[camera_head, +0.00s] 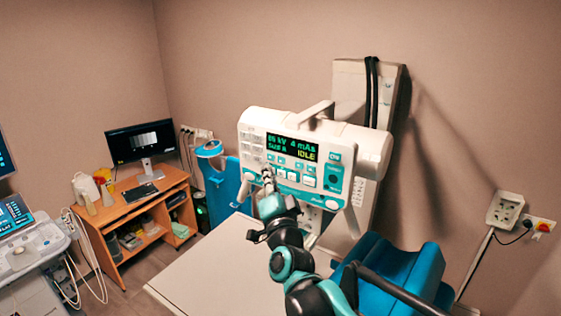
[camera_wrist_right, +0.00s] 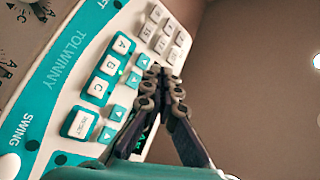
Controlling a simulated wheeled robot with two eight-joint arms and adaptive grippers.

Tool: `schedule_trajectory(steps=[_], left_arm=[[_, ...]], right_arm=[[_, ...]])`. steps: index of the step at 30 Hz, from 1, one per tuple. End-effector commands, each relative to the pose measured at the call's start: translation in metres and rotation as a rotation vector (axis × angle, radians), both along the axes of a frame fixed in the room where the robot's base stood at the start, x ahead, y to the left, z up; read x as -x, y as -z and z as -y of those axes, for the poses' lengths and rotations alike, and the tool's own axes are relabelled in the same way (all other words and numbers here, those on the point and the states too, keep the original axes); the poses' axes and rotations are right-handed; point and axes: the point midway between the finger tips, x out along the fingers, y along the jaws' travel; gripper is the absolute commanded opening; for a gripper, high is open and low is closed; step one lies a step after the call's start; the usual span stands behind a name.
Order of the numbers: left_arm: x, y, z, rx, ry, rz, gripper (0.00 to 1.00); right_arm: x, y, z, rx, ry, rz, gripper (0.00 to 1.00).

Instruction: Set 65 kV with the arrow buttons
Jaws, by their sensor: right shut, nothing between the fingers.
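The white and teal X-ray control panel (camera_head: 336,159) faces me in the head view. Its dark display (camera_head: 292,148) shows a kV value ending in 5, with the first digit blurred, plus 4 mAs, SIZE A and IDLE. In the right wrist view, small arrow buttons (camera_wrist_right: 117,113) stand beside the teal block of A, B and C keys (camera_wrist_right: 108,68). My right gripper (camera_head: 267,172) is shut and empty at the panel's lower left. In the wrist view its fingertips (camera_wrist_right: 164,80) are beside the upper arrow buttons and hide part of the panel; contact cannot be told. My left gripper is not in view.
A pale tabletop (camera_head: 215,262) lies below the panel. A blue chair (camera_head: 405,268) stands at right. A wooden desk (camera_head: 118,214) with a monitor (camera_head: 141,141) and an ultrasound-like console (camera_head: 30,245) stand at left. A wall socket box (camera_head: 505,209) is far right.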

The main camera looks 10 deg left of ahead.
Motion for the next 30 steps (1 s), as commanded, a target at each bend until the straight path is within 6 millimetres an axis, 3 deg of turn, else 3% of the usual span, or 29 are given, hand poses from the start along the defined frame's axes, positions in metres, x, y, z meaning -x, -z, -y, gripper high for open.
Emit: schedule_trajectory(steps=[7,25,28,30], left_arm=[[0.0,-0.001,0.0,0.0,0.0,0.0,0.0],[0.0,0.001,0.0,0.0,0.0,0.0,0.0],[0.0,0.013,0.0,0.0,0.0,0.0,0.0],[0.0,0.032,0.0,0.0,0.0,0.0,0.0]], right_arm=[[0.018,0.0,-0.007,0.0,-0.001,-0.001,0.0],[0.019,0.002,-0.006,0.004,0.0,-0.001,0.0],[0.02,0.017,0.002,0.037,-0.001,-0.006,0.0],[0.023,0.04,0.015,0.092,-0.006,-0.017,0.0]])
